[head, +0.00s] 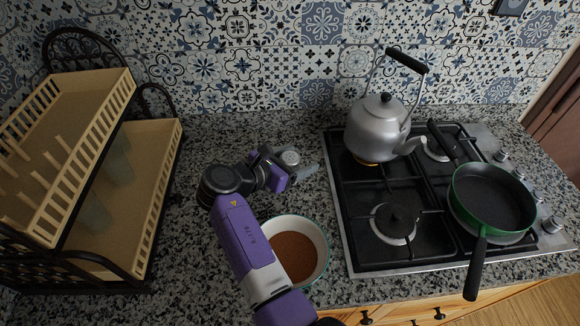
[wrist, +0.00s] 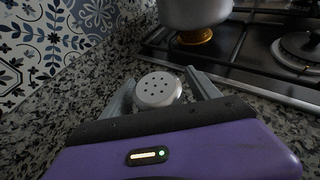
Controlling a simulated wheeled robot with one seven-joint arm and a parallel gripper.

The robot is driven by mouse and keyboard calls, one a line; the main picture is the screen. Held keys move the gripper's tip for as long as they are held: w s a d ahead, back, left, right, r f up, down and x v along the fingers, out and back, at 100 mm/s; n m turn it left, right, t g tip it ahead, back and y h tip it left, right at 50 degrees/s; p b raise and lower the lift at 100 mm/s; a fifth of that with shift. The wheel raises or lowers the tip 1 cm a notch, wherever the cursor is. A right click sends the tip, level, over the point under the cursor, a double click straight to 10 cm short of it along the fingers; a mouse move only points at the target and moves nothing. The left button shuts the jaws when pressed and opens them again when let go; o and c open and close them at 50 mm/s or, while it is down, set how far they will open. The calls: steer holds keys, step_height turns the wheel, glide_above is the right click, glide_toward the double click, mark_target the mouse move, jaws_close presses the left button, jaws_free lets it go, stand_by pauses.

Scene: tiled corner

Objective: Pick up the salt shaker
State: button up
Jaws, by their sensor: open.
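The salt shaker (wrist: 158,90) has a pale, round top with several dark holes and stands on the speckled counter. In the wrist view it sits between the two fingers of my gripper (wrist: 162,88). The fingers are apart, with a visible gap at least on the right side. In the head view the shaker's top (head: 290,158) shows just beyond the purple wrist, with my gripper (head: 292,168) around it. The shaker's lower body is hidden by the gripper.
A bowl of brown contents (head: 322,238) stands below my arm. The stove (head: 345,225) is to the right, with a kettle (head: 375,128) and a green pan (head: 490,200). A dish rack (head: 160,150) stands left. The tiled wall (head: 270,75) is behind.

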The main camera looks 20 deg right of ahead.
steer(key=c, duration=1.5)
steer(key=shift+r, duration=0.1)
step_height(320, 180, up, 20)
steer(key=shift+r, duration=0.1)
